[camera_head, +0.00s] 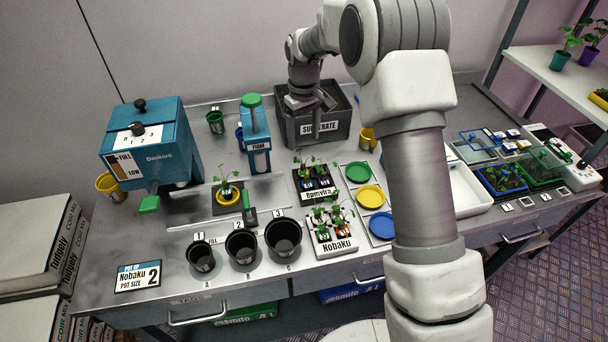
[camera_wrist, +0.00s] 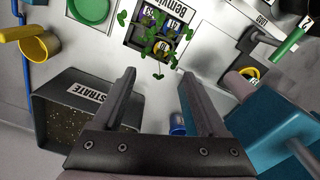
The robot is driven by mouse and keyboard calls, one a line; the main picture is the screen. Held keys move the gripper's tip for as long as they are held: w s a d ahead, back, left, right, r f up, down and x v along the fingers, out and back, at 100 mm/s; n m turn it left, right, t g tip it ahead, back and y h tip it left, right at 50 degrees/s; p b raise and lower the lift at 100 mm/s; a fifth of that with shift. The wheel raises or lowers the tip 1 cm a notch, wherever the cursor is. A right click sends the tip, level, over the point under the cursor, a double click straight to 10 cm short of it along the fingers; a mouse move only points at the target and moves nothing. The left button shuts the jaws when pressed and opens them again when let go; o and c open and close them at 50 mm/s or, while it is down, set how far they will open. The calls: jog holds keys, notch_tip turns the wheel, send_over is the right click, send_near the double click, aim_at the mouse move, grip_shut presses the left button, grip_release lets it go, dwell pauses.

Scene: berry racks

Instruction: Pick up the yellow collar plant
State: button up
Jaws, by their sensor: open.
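Small green plants stand in the black Bpmvira tray (camera_head: 318,200). A separate plant in a yellow pot (camera_head: 226,195) stands on a dark square pad left of the tray; this yellow pot (camera_wrist: 251,74) also shows in the wrist view. My gripper (camera_wrist: 158,75) is open and empty, with its fingers pointing toward the Bpmvira tray. In the head view, my gripper (camera_head: 308,103) is above the substrate bin.
The substrate bin (camera_head: 288,128) and teal FIAM dispenser (camera_head: 256,128) stand behind the Bpmvira tray. Coloured saucers (camera_head: 371,196) lie to its right. The white Nobaku tray (camera_head: 341,247) and black pots (camera_head: 241,247) are in front. My arm hides part of the right bench.

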aim_at(303, 165)
notch_tip(303, 165, down, 11)
jog(key=shift+a+f+p, duration=0.1)
jog(key=shift+a+p, duration=0.05)
jog(key=shift+p, duration=0.55)
grip_shut()
